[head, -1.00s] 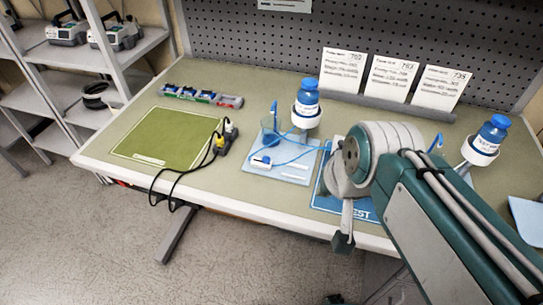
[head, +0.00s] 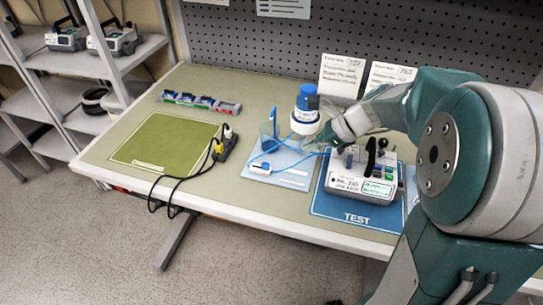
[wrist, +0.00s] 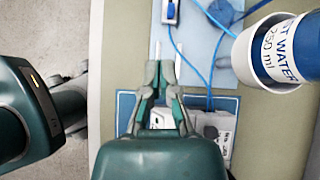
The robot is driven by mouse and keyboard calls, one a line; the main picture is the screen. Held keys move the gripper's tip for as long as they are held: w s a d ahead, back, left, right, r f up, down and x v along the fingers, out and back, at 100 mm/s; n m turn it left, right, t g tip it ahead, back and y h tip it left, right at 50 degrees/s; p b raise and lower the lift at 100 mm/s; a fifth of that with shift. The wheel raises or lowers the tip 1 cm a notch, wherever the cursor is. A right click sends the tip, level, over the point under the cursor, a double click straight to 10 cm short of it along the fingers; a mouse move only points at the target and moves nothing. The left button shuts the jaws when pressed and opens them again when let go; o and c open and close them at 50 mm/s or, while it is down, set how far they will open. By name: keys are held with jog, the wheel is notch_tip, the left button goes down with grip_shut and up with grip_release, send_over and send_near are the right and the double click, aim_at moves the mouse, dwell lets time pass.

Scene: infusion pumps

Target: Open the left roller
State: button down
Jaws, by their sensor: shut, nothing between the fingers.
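The left roller clamp (head: 260,167), a small white and blue piece on blue tubing, lies on the light blue mat (head: 292,182). It also shows at the top of the wrist view (wrist: 171,13), ahead of my fingertips and apart from them. My gripper (head: 328,137) is above the area between that mat and the pump, beside the bottle. In the wrist view my gripper's fingers (wrist: 160,72) are together and hold nothing. The blue-capped water bottle (head: 306,108) stands upright behind the mat; in the wrist view it is at right (wrist: 285,55).
A white pump (head: 362,178) sits on the blue TEST mat (head: 352,212), partly under my arm. The green mat (head: 165,142) is clear.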

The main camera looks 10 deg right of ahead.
aim_at(268, 165)
jog(key=shift+w+d+f+m, duration=0.2)
jog(key=shift+w+d+m, duration=0.05)
jog(key=shift+w+m, duration=0.15)
jog(key=shift+w+d+f+m, duration=0.2)
jog(key=shift+w+m, duration=0.2)
jog(key=x, duration=1.4)
jog(key=shift+w+a+r, duration=0.15)
jog(key=shift+a+r, duration=0.1)
